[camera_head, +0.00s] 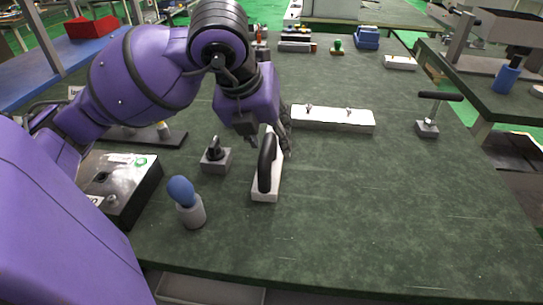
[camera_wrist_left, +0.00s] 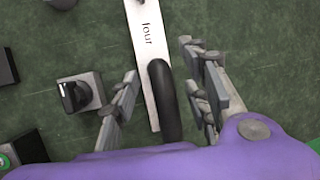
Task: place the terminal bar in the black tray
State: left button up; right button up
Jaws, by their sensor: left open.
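Another white bar (camera_head: 333,119), with two small terminals on top, lies behind to the right. A dark flat tray-like piece (camera_head: 168,138) lies at the left, partly hidden by my arm. My right gripper is not in view.
A grey block with a black knob (camera_head: 215,160) stands close left of the handled bar. A blue-topped grey cylinder (camera_head: 190,205) and a dark box with a light top (camera_head: 125,180) are near the left edge. The bench's right front is clear.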

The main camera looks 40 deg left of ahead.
pick_arm(q)
jog(key=shift+w+f, duration=0.2)
jog(key=shift+f, duration=0.2)
jog(key=shift+c, duration=0.3)
grip_shut()
